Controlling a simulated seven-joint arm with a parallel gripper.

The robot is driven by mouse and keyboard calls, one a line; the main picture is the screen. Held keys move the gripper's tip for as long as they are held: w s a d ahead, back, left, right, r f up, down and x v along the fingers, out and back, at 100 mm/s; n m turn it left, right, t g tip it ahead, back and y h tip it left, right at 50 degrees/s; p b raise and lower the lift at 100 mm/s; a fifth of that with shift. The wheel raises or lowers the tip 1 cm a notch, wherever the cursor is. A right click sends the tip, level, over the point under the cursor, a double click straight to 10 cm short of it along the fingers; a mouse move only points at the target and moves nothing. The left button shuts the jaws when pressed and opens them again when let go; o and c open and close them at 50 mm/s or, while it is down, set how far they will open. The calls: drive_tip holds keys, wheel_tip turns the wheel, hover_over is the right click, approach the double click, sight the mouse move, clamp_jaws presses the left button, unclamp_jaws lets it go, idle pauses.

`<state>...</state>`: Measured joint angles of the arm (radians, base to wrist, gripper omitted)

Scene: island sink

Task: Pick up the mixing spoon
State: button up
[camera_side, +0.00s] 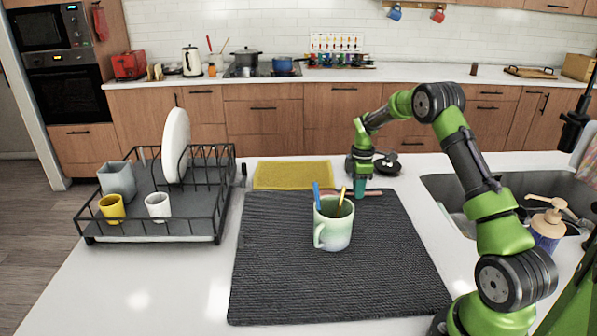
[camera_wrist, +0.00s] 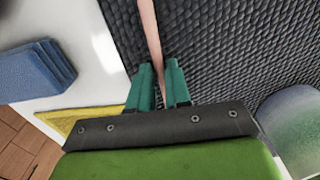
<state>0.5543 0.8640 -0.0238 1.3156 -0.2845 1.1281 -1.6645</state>
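The mixing spoon (camera_wrist: 152,35) has a thin pinkish-brown handle. In the wrist view it runs from the top edge down between my fingers. In the side view the spoon (camera_side: 375,193) lies level near the far edge of the dark mat, behind the mug; I cannot tell whether it touches the mat. My gripper (camera_wrist: 160,80) has two teal fingers close together on either side of the handle, with little or no gap. In the side view my gripper (camera_side: 361,187) points down at the spoon. The spoon's far end is not clearly seen.
A green-white mug (camera_side: 333,230) holding a blue and a yellow utensil stands on the dark mat (camera_side: 330,290). A yellow cloth (camera_side: 292,174) lies behind it. A dish rack (camera_side: 225,190) with a plate and cups is left; the sink (camera_side: 450,185) and soap bottle (camera_side: 546,232) are right.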

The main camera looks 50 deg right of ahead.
clamp_jaws()
drive_tip(key=shift+r, duration=0.15)
